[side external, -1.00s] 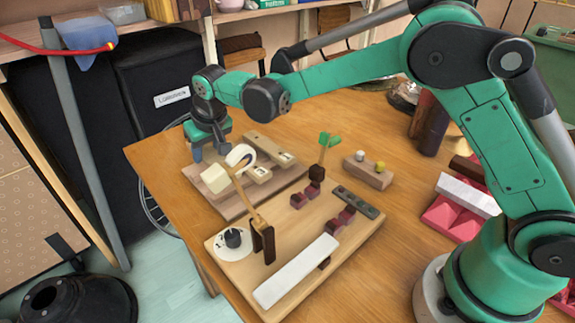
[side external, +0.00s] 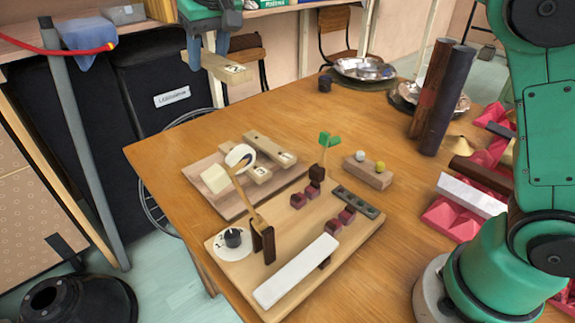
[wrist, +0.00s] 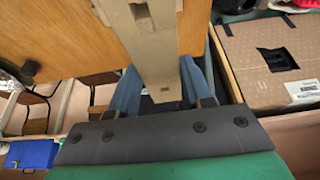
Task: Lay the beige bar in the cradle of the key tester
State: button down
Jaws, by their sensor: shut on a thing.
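The beige bar (side external: 217,65) is held high at the upper left, above and behind the table. It carries a small dark mark near its right end. My gripper (side external: 208,47) is shut on it; the wrist view also shows the bar (wrist: 152,45) between the blue fingers (wrist: 157,90). The key tester (side external: 300,238) is a pale wooden board on the table, below and to the right of the bar. Its cradle seems to be the two pairs of dark red blocks (side external: 340,219), with nothing lying on them.
A brown board (side external: 215,200) with other beige bars (side external: 270,148) lies behind the tester. A mallet-like arm (side external: 250,205) and a green-topped post (side external: 330,140) stand up around the cradle. A white bar (side external: 297,270) lies along the tester's front. Dark cylinders (side external: 440,105) stand at right.

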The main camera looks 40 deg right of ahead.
jog(key=s+d, duration=0.4)
jog(key=s, duration=0.5)
jog(key=s+d, duration=0.3)
jog(key=s, duration=0.5)
notch_tip(320, 180, down, 21)
jog(key=shift+s+d+r, duration=0.1)
jog(key=shift+s, duration=0.05)
jog(key=shift+c, duration=1.8)
grip_release()
